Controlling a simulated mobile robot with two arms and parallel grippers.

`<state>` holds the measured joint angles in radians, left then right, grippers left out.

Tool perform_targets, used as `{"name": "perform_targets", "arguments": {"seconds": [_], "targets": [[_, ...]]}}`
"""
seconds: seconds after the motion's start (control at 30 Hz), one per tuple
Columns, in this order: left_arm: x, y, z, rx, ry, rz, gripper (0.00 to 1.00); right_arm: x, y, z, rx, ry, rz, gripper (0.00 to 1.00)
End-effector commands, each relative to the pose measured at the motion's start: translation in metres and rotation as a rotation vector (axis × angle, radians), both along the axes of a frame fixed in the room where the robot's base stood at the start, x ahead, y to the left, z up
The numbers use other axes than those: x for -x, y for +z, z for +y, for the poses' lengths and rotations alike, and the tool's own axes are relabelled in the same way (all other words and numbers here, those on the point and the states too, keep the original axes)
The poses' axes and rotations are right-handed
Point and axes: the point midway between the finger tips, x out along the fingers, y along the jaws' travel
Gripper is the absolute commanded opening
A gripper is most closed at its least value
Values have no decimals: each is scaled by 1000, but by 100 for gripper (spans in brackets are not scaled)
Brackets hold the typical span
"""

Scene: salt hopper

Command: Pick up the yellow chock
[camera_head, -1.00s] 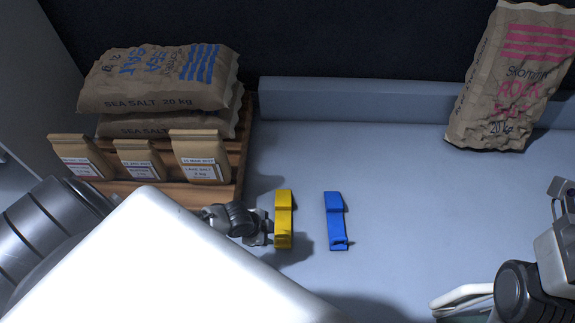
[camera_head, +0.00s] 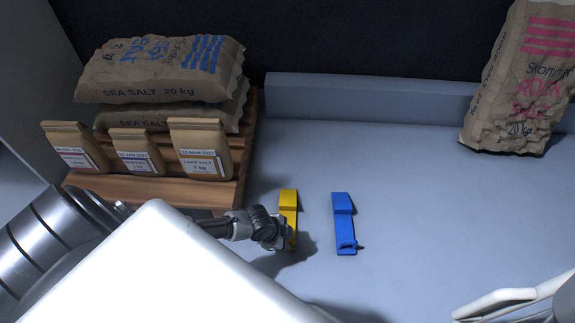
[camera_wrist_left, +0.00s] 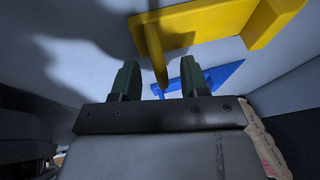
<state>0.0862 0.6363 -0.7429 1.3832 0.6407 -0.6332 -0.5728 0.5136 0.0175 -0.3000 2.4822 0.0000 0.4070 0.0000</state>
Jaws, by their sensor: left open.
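The yellow chock (camera_head: 288,200) lies on the blue-grey surface, its lower part partly hidden by my left gripper (camera_head: 279,232). In the left wrist view, the yellow chock (camera_wrist_left: 208,24) spans the top, and its thin upright tab reaches down between the two dark green fingertips of my left gripper (camera_wrist_left: 158,78). The fingers are apart; I cannot tell whether they touch the chock. A blue chock (camera_head: 343,222) lies just right of the yellow one, and it also shows beyond the fingers in the wrist view (camera_wrist_left: 222,76). My right gripper is not visible.
A wooden pallet (camera_head: 215,196) at the left bears sea salt sacks (camera_head: 160,75) and several small paper bags (camera_head: 200,148). A rock salt sack (camera_head: 525,80) stands at the back right. A white handle-like object (camera_head: 495,303) is at the lower right. The middle right surface is clear.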

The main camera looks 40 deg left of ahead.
Motion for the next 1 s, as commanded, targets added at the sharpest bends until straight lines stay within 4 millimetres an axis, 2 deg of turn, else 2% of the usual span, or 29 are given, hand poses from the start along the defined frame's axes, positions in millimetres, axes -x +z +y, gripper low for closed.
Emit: {"name": "perform_targets", "arguments": {"seconds": [0.07, 0.37, 0.6, 0.67, 1.0], "targets": [[-2, -6, -1, 0, 0, -1, 44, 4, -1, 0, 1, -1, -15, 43], [-3, -6, -2, 0, 0, -1, 44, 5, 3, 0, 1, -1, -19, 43], [-3, -6, -2, 0, 0, -1, 8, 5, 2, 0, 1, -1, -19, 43], [-3, -6, -2, 0, 0, -1, 0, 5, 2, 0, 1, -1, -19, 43], [-4, -5, -2, 0, -1, -4, 0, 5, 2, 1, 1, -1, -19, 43]]}}
